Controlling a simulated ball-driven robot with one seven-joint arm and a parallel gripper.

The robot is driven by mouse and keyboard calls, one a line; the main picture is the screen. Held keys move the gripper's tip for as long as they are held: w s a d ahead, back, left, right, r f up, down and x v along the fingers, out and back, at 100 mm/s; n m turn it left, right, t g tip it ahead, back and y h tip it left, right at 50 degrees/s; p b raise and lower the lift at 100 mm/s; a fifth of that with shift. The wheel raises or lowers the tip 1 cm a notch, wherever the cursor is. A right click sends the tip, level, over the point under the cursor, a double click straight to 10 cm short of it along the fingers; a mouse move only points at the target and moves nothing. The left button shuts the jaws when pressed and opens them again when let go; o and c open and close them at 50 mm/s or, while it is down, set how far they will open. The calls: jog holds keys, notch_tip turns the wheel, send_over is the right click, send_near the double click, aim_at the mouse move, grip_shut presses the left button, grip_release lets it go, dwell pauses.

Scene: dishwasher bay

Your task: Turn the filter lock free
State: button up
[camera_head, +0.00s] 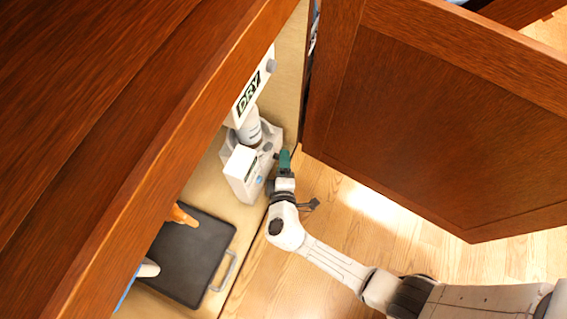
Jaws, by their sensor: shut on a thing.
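A white and grey filter unit (243,172) stands inside the open cabinet, below a white sign reading DRY. A small teal-green piece (285,159) shows at the unit's right side; I take it for the filter lock. My gripper (284,174) reaches it from below in the picture and is shut on it. The fingertips are small here, and the exact contact is hard to make out. The angle at which the lock stands cannot be told.
The DRY sign (249,91) hangs above the unit. A dark tray (190,255) with a handle lies on the cabinet floor, an orange thing (182,214) at its edge. The wooden cabinet door (435,115) stands open on the right. Wooden floor lies beneath my arm.

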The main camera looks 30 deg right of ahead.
jog(key=shift+f+n+t+h, duration=0.5)
jog(key=shift+t+h, duration=0.3)
jog(key=shift+t, duration=0.3)
jog(key=shift+s+h, duration=0.1)
jog(key=shift+h, duration=0.2)
jog(key=o, duration=1.1)
jog(key=shift+r, duration=0.1)
jog(key=shift+c, duration=0.2)
jog(key=p+v, duration=0.1)
jog(key=v, duration=0.9)
jog(key=shift+s, duration=0.35)
jog(key=shift+a, duration=0.1)
